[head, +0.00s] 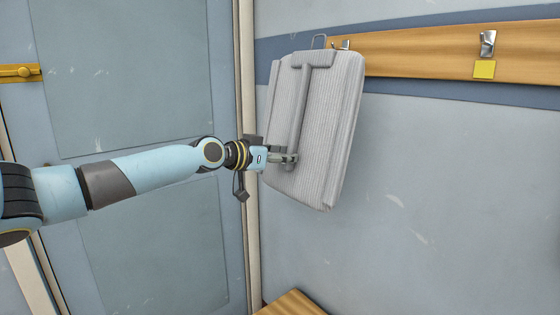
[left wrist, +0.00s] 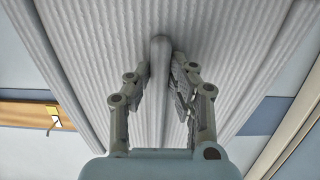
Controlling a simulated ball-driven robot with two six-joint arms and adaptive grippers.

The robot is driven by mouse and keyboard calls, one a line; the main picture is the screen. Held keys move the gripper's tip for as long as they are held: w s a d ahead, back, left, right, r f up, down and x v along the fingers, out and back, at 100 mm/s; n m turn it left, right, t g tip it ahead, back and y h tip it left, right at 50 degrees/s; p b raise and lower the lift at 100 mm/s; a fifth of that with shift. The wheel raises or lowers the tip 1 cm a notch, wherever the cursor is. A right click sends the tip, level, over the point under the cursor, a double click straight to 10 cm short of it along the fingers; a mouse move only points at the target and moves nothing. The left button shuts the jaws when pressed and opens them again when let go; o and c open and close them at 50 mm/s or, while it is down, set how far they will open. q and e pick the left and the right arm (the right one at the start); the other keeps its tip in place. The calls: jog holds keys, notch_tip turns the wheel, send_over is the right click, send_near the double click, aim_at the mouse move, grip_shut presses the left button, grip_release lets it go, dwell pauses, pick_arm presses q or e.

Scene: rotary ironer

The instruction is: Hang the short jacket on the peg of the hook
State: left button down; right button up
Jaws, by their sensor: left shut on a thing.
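The short jacket (head: 335,120) is a grey ribbed slab with a thin wire loop (head: 319,41) at its top. It hangs upright, slightly tilted, in front of the left end of the wooden hook rail. My left gripper (head: 290,159) is shut on the raised rib down the jacket's front. In the left wrist view the fingers (left wrist: 162,95) stand on both sides of that rib (left wrist: 160,70). A metal hook (head: 341,45) shows partly behind the jacket's top, close to the loop. I cannot tell whether the loop is on its peg. My right gripper is not in view.
The wooden rail (head: 420,55) runs along the wall to the right, with another metal hook (head: 488,44) above a yellow square (head: 484,69). A wooden surface (head: 292,304) lies below.

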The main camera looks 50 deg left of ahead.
pick_arm(q)
jog(key=shift+r+b+x, duration=0.2)
jog(key=shift+b+x, duration=0.65)
jog(key=shift+x, duration=0.85)
jog(key=shift+r+b+x, duration=0.25)
jog(key=shift+b+x, duration=0.55)
jog(key=shift+x, duration=0.95)
jog(key=shift+w+f+b, duration=0.65)
jog(key=shift+f+b, duration=0.05)
jog(key=shift+b, duration=0.7)
